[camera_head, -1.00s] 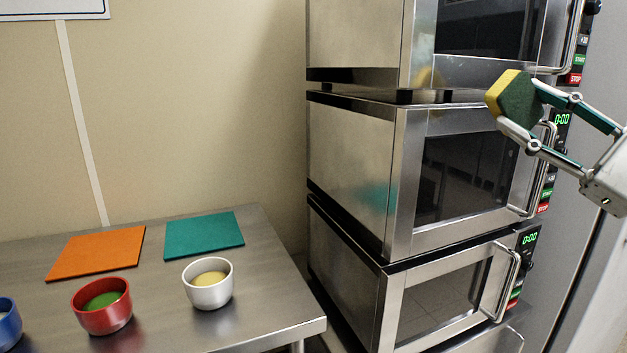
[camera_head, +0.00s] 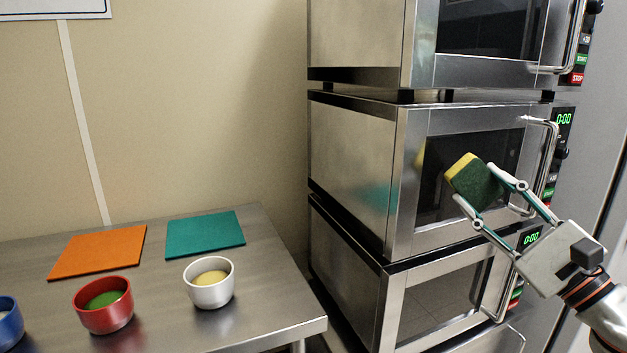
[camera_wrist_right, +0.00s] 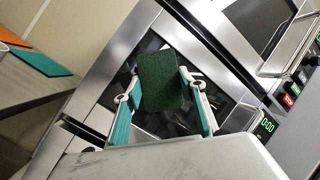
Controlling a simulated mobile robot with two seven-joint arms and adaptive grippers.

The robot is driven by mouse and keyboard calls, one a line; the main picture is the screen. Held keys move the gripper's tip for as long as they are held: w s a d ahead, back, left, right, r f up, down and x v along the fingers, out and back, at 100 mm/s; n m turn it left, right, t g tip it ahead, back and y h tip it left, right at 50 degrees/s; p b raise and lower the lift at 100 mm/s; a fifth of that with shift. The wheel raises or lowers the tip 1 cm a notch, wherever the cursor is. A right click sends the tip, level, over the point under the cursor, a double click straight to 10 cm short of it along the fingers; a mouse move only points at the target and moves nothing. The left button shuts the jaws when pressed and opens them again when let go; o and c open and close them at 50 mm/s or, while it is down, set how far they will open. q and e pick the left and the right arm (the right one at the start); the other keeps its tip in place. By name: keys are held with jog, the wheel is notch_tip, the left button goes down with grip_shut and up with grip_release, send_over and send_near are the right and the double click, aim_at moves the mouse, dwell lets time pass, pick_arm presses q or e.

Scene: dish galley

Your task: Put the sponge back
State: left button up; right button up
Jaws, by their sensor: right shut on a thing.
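The sponge (camera_head: 474,183) is yellow on one side and dark green on the other. My right gripper (camera_head: 482,190) is shut on it and holds it in the air in front of the middle oven's door. In the right wrist view the sponge's green face (camera_wrist_right: 161,82) sits between the two fingers. The sponge is tilted in the head view. My left gripper is not in view.
Stacked steel ovens (camera_head: 352,160) stand at the right. A steel table (camera_head: 150,320) at the left bears an orange mat (camera_head: 97,252), a teal mat (camera_head: 205,229), a white bowl (camera_head: 209,292), a red bowl (camera_head: 103,315) and a blue bowl (camera_head: 8,318). The table's right front part is bare.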

jog(key=s+a+f+m+t+h, duration=0.1)
jog(key=s+a+f+m+h, duration=0.15)
jog(key=f, duration=0.65)
jog(key=s+a+f+m+t+h, duration=0.1)
jog(key=s+a+f+h, duration=0.15)
jog(key=f, duration=0.75)
jog(key=s+f+m+h, duration=0.2)
jog(key=s+f+h, duration=0.3)
jog(key=s+f, duration=0.55)
jog(key=a+r, duration=0.5)
jog(key=a, duration=0.3)
jog(key=a+r, duration=0.4)
jog(key=a, duration=0.3)
jog(key=shift+a+r, duration=0.35)
jog(key=shift+a, duration=0.05)
